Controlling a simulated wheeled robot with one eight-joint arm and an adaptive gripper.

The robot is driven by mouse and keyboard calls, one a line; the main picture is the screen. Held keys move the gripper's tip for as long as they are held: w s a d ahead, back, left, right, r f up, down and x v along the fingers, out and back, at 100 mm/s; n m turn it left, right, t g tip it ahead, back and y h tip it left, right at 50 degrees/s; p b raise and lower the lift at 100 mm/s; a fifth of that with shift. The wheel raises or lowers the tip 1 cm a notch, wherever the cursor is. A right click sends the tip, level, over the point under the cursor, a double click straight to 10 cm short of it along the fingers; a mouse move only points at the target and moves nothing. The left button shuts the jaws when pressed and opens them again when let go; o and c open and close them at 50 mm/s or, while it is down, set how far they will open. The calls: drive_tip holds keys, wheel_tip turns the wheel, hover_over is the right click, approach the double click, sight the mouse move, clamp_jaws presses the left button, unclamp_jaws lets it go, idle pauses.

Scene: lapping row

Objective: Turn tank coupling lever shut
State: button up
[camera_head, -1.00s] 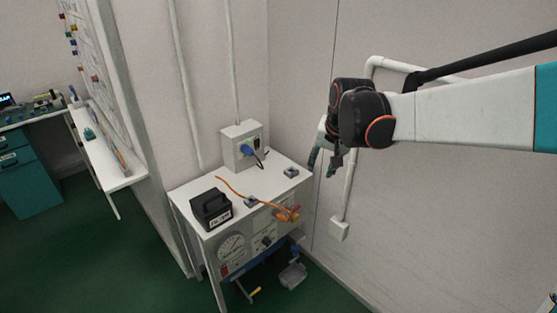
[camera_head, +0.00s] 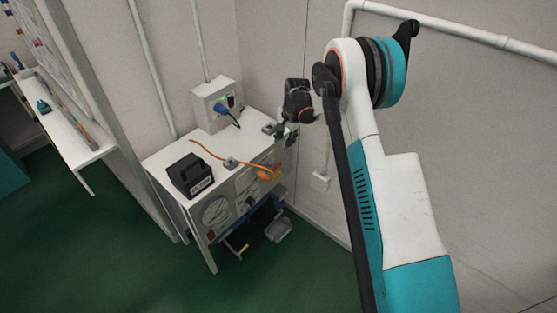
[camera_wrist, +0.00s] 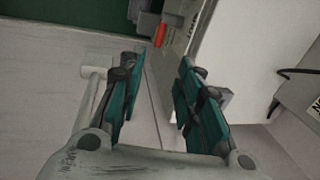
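My gripper (camera_head: 284,137) is at the right end of the white bench, close to its edge. In the wrist view the fingers of my gripper (camera_wrist: 158,66) are apart with nothing between them. An orange hose (camera_head: 215,155) crosses the bench top and ends at an orange and yellow fitting (camera_head: 268,174) on the front; an orange-red part (camera_wrist: 160,35) shows ahead of the fingers. Below the bench is a yellow-ended lever (camera_head: 243,250) near a blue part. I cannot tell which part is the tank coupling lever, nor its exact setting.
The white bench (camera_head: 160,158) carries a black box (camera_head: 190,175) and small grey blocks. A dial (camera_head: 215,211) is on the front. A grey container (camera_head: 279,230) is below. The wall is close at right.

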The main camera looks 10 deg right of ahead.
sight(279, 165)
drive_tip(key=b+x, duration=0.5)
drive_tip(key=x, duration=1)
drive_tip(key=shift+d+f, duration=0.15)
drive_tip(key=shift+f, duration=0.15)
clamp_jaws()
